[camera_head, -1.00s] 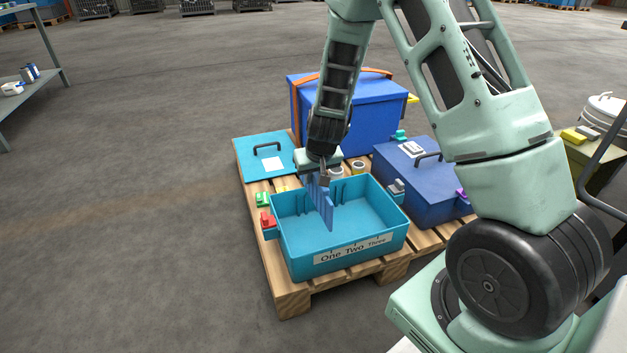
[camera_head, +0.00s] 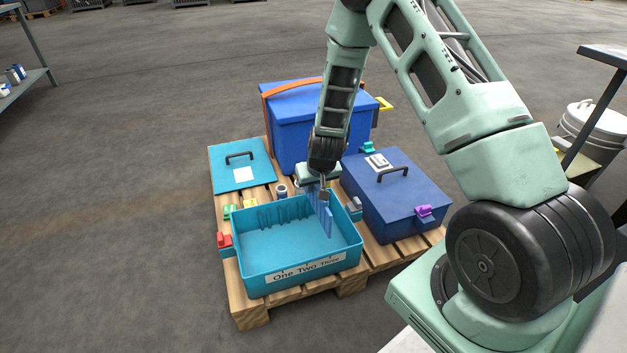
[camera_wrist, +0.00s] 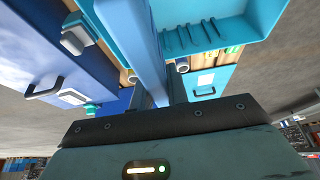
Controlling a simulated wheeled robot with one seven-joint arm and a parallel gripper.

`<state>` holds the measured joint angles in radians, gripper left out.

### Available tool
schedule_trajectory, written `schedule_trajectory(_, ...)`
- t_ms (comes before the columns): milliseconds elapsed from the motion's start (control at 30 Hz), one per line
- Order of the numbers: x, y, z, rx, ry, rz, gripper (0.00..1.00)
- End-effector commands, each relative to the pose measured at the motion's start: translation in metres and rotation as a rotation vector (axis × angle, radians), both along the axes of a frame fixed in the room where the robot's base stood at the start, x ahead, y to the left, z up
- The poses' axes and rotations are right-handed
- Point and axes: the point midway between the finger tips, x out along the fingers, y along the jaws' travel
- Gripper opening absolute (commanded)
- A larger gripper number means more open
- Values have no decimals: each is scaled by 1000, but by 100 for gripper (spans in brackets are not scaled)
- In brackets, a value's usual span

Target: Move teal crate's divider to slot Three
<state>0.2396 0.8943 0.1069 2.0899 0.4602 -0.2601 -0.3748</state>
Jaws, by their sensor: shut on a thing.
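The open teal crate (camera_head: 245,277) stands on the pallet, its front label (camera_head: 303,270) reading One Two Three. Several ribs (camera_head: 283,215) line its back wall; they also show in the wrist view (camera_wrist: 190,37). My gripper (camera_head: 322,190) is over the crate's back right part, shut on the blue divider (camera_head: 326,218). The divider hangs upright, nearer the Three end of the label than the One end. It also shows between my fingers in the wrist view (camera_wrist: 141,45). I cannot tell whether its lower edge touches the crate or sits in a slot.
A red clamp (camera_head: 223,240) is at the crate's left and a grey one (camera_head: 354,205) at its right. A dark blue lidded box (camera_head: 395,205) stands close on the right. A taller blue box (camera_head: 295,125) and a teal lid (camera_head: 240,172) lie behind.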

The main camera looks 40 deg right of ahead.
Motion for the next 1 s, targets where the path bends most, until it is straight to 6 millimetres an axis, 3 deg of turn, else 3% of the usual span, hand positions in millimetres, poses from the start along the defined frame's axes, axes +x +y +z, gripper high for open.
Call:
schedule_trajectory(533,0,0,-41,0,0,-1,0)
schedule_trajectory(1000,0,0,-44,0,0,0,0)
